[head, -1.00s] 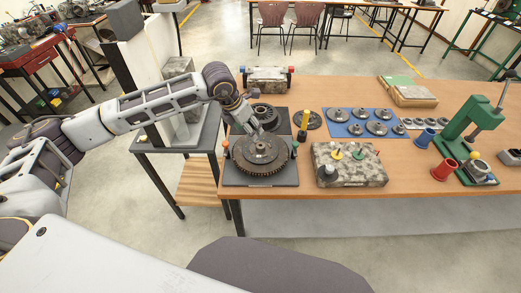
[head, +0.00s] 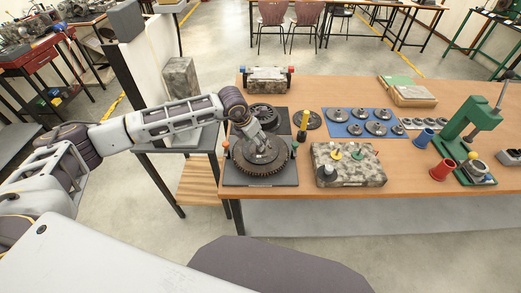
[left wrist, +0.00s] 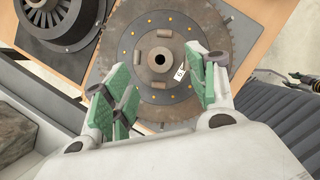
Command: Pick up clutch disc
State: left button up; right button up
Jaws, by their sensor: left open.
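The clutch disc (head: 262,155) lies flat on top of a toothed flywheel on a dark plate at the left front of the table. In the left wrist view the clutch disc (left wrist: 147,32) shows its round face with a hub hole and springs. My left gripper (head: 263,152) is right over the clutch disc. It is open in the left wrist view (left wrist: 160,85), with its green-padded fingers spread on both sides of the hub. I cannot tell whether the fingertips touch the disc. Nothing is between the fingers except the disc below. My right gripper is not in view.
A dark pressure plate (left wrist: 60,20) lies just behind the flywheel.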

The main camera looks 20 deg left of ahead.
pick_arm(q)
jog(key=shift+p+x, duration=0.7)
jog(key=shift+x, duration=1.95)
jog(key=shift+c, duration=0.2)
jog(key=shift+r, duration=0.1)
grip_shut()
